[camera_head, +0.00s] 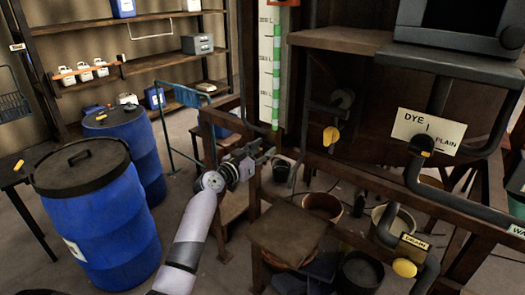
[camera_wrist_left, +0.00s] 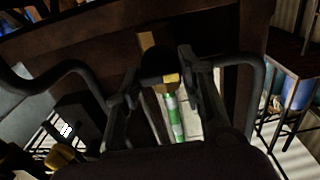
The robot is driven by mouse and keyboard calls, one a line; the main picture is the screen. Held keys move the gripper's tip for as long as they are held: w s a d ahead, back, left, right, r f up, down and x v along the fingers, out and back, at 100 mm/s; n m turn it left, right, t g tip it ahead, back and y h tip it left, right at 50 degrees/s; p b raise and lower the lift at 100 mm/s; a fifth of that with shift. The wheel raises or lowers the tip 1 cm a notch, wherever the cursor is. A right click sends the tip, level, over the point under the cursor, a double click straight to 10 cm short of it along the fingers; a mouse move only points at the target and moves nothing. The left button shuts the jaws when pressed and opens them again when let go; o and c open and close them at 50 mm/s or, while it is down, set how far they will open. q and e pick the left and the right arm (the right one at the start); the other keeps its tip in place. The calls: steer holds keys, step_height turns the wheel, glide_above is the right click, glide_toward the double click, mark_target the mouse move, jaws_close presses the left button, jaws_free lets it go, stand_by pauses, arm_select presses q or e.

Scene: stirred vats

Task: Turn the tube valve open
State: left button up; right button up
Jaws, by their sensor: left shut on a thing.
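The sight tube (camera_head: 267,65), white with a scale and a green strip, stands upright on the wooden frame in the head view. My left gripper (camera_head: 262,158) is at the lower end of this tube. In the left wrist view, the fingers of my left gripper (camera_wrist_left: 160,76) are closed around the dark tube valve with a yellow mark (camera_wrist_left: 171,79). The green and white tube (camera_wrist_left: 174,115) shows behind it. The fingers hide much of the valve, so its exact angle is hard to tell. My right gripper is not in view.
Blue drums (camera_head: 100,220) stand at the left. A wooden stool (camera_head: 288,232) and several buckets stand below and right of my gripper. A dye pipe with a valve (camera_head: 422,145) and a drain valve with a yellow handle (camera_head: 404,267) are at the right.

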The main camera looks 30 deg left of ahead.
arm_select(q)
steer(key=shift+c, duration=0.6)
steer(key=shift+n, duration=0.5)
steer(key=shift+n+b, duration=0.3)
steer(key=shift+n, duration=0.7)
steer(key=n, duration=0.4)
steer(key=shift+n, duration=0.3)
steer(key=n+p, duration=0.1)
steer(key=n, duration=0.4)
steer(key=n+p, duration=0.2)
steer(key=n, duration=0.3)
steer(key=shift+a, duration=0.1)
steer(key=shift+f+n, duration=0.1)
steer(key=shift+n, duration=0.2)
